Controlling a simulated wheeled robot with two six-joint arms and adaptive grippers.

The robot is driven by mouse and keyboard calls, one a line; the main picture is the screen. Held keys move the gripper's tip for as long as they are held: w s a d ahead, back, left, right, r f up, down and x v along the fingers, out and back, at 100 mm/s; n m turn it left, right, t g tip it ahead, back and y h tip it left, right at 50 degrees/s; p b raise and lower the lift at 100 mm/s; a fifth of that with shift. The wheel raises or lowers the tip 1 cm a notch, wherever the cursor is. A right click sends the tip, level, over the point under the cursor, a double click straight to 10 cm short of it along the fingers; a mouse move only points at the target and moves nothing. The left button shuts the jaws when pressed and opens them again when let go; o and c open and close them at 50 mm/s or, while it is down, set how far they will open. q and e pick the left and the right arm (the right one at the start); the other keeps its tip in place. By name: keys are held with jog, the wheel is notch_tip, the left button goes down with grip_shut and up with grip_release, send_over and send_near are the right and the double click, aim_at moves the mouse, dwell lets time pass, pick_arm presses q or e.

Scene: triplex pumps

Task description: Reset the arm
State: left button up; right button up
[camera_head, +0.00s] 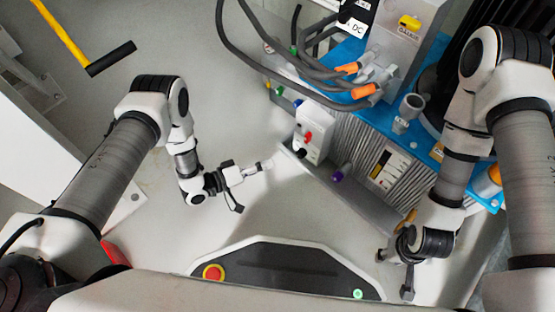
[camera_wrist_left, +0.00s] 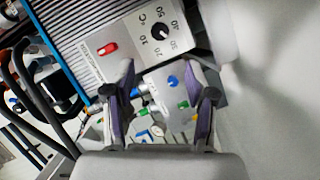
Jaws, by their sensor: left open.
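My left gripper (camera_head: 253,187) is open and empty above the grey floor in the head view, left of the pump machine. Its two spread fingers also show in the left wrist view (camera_wrist_left: 163,78). Through them I see a grey box with blue and green knobs (camera_wrist_left: 172,90), apart from the fingers as far as I can tell. My right gripper (camera_head: 394,276) hangs at the lower right in the head view, in front of the machine. Its fingers are spread and nothing shows between them.
The machine has a blue frame (camera_head: 345,52), a ribbed body and a white control box (camera_head: 312,135) with a red switch. That box's temperature dial (camera_wrist_left: 160,32) shows in the wrist view. Dark hoses (camera_head: 290,85) hang above. A yellow-and-black handle (camera_head: 108,60) is upper left.

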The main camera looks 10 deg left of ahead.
pick_arm(q)
jog(key=shift+a, duration=0.1)
dwell(0.4)
jog(key=w+a+r+n+t+y+p, duration=0.1)
jog(key=w+r+p, duration=0.15)
jog(key=r, duration=0.35)
jog(key=w+r+y+p, duration=0.1)
jog(key=r+p, duration=0.3)
jog(key=r, duration=0.3)
jog(key=s+a+m+g+y+p, duration=0.1)
jog(key=s+a+g+y, duration=0.5)
jog(key=s, duration=0.7)
jog(key=s+a+m+g+y+p, duration=0.15)
jog(key=s+a+g+y, duration=0.3)
jog(key=s+a, duration=0.65)
jog(key=s+d+r+p, duration=0.1)
jog(key=r+p, duration=1.7)
jog(key=p, duration=0.1)
jog(key=s+d+r+p, duration=0.1)
jog(key=d+r+p, duration=0.1)
jog(key=r+p, duration=1.7)
jog(key=shift+s+y, duration=0.25)
jog(key=shift+y, duration=0.1)
jog(key=shift+t, duration=0.25)
